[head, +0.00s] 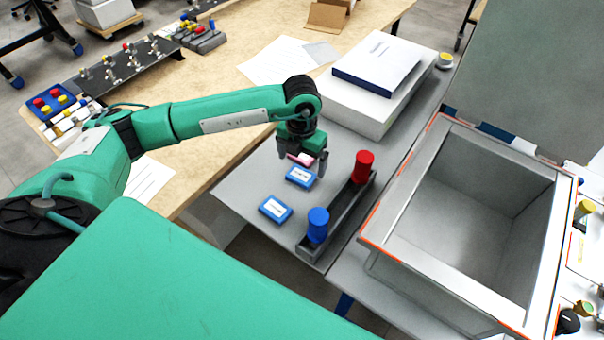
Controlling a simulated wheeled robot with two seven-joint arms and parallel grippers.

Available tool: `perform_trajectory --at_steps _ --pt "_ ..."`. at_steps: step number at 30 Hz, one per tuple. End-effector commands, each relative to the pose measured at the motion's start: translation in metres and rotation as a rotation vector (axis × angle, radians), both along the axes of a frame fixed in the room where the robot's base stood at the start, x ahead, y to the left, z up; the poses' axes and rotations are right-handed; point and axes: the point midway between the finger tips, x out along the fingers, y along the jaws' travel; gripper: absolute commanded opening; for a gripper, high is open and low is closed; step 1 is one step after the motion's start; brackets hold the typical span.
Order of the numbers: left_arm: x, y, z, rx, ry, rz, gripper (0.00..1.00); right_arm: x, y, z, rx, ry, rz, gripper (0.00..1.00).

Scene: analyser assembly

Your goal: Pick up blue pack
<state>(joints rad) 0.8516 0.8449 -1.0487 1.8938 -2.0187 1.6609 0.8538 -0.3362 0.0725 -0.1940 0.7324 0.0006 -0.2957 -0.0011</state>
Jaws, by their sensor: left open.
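Two blue packs with white labels lie flat on the grey table (245,195) in the head view. One blue pack (300,177) is just below my left gripper in the picture; the other blue pack (276,209) lies nearer and to the left. My left gripper (303,162) points down with its fingers apart, close to the farther blue pack. A small pink and white item (301,159) shows between or just behind its fingers; I cannot tell if it touches them. My right gripper is not in view.
A dark rack beside the packs holds an upright red cylinder (363,166) and a blue cylinder (318,225). A large open grey bin (400,225) stands to the right. A white box (362,107) with a binder (377,65) on it is behind the gripper.

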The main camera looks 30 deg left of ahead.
Motion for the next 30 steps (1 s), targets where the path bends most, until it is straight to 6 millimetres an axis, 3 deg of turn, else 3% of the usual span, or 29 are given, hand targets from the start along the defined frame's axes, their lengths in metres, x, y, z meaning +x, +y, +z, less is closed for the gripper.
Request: perform_trajectory --at_steps 8,15,23,30 --pt "0.000 0.003 -0.023 0.000 0.004 0.000 0.94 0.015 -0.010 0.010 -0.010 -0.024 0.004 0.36" --pt "0.000 0.005 -0.055 0.000 0.002 -0.001 0.94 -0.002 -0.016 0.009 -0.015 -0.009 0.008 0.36" --pt "0.001 0.005 -0.059 0.000 0.000 -0.001 0.94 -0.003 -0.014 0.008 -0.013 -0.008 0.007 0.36" --pt "0.001 0.004 -0.058 0.000 0.000 -0.001 0.48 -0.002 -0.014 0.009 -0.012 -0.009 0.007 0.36"
